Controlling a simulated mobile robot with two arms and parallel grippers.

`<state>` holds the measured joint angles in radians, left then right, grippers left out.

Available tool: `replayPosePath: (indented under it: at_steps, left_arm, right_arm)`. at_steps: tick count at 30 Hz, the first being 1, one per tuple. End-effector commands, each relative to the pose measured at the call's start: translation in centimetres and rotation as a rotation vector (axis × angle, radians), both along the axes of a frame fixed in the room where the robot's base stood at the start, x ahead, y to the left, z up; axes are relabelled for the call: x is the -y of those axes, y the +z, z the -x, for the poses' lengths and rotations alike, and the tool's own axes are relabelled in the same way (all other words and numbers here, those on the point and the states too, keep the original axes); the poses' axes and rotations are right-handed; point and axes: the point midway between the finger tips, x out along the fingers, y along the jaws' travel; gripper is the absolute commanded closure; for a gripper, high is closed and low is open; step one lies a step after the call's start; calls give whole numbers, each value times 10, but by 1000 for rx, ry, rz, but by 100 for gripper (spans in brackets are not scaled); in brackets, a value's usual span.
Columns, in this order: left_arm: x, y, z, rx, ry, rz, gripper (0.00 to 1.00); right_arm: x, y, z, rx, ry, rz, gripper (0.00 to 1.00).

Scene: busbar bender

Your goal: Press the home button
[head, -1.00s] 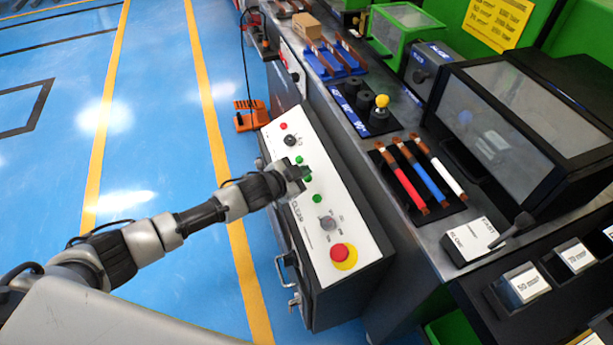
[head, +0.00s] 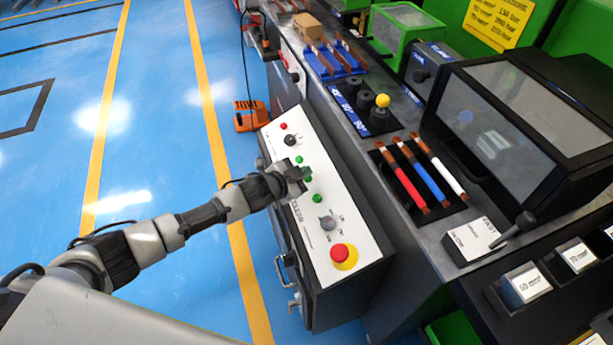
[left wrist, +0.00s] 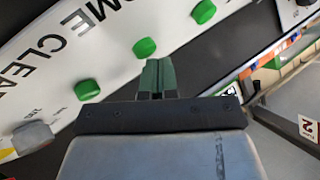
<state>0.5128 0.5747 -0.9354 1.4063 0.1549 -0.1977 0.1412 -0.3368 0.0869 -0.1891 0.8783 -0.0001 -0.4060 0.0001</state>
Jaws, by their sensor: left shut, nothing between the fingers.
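The white control panel (head: 282,168) carries a column of green buttons. In the left wrist view, the middle green button (left wrist: 145,47) lies by lettering ending in "OME", which fits the home button. A green button (left wrist: 87,90) by "CLEAR" is lower left, and another green button (left wrist: 203,11) is upper right. My left gripper (head: 304,173) is over the panel in the head view, beside the middle green button (head: 308,182). Its closed, empty fingers (left wrist: 159,66) point at the panel just right of and below the home button in the wrist view. I cannot tell whether they touch anything. My right gripper is not in view.
The panel also has a red emergency stop (head: 342,254), a grey knob (head: 328,222) and a black knob (head: 291,140). The bench right of it holds red, blue and white bars (head: 427,180). An orange box (head: 250,117) stands behind the panel. The blue floor on the left is clear.

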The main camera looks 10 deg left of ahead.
Motion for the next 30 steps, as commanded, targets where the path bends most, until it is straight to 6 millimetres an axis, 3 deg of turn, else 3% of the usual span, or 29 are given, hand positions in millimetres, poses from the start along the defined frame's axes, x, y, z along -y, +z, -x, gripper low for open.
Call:
replayPosePath:
  at_steps: [20, 30]
  left_arm:
    - [1, -4, 0, -2, 0, -1, 100]
    - [0, 0, 1, -2, 0, -1, 100]
  right_arm:
    - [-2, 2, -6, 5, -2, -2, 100]
    - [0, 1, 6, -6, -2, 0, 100]
